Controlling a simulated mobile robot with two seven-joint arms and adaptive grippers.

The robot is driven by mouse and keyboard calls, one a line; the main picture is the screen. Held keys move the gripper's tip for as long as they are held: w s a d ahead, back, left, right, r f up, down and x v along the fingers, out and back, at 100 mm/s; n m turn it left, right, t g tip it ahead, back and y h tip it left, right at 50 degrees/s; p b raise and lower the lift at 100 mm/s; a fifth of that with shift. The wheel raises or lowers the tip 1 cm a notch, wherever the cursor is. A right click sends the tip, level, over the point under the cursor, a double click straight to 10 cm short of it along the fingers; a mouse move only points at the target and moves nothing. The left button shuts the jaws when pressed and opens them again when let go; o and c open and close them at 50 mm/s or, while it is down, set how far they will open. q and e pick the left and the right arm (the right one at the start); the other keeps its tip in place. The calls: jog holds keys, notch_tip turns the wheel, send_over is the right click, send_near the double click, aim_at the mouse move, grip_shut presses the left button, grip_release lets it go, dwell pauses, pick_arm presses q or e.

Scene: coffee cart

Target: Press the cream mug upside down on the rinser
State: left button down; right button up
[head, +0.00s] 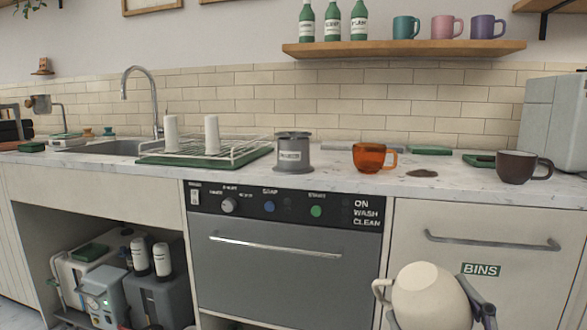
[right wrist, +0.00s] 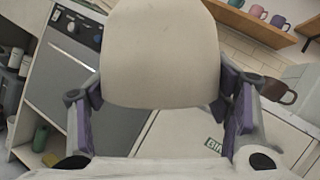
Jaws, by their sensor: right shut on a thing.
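The cream mug (head: 428,294) is at the lower right of the head view, in front of the cabinet and below the counter top. It is tilted, with its handle to the left. It also fills the middle of the right wrist view (right wrist: 162,55). My right gripper (right wrist: 160,92) is shut on the mug, one finger on each side; it also shows in the head view (head: 436,304). A grey flanged cylinder (head: 293,153) on the counter may be the rinser, but its label is too small to read. My left gripper is not in view.
On the counter (head: 330,184), an orange cup (head: 374,158) stands right of the cylinder, a dark mug (head: 517,168) farther right. A drying rack (head: 205,150) and sink (head: 105,148) are to the left. The dishwasher (head: 285,262) and its handle are below.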

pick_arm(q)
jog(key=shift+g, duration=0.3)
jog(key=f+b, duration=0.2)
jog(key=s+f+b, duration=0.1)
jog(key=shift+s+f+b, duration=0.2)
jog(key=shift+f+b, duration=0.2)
pick_arm(e)
jog(key=m+h, duration=0.2)
jog(key=m, duration=0.2)
jog(key=m+t+h, duration=0.1)
jog(key=m+h, duration=0.1)
jog(key=m, duration=0.2)
jog(key=shift+f, duration=0.1)
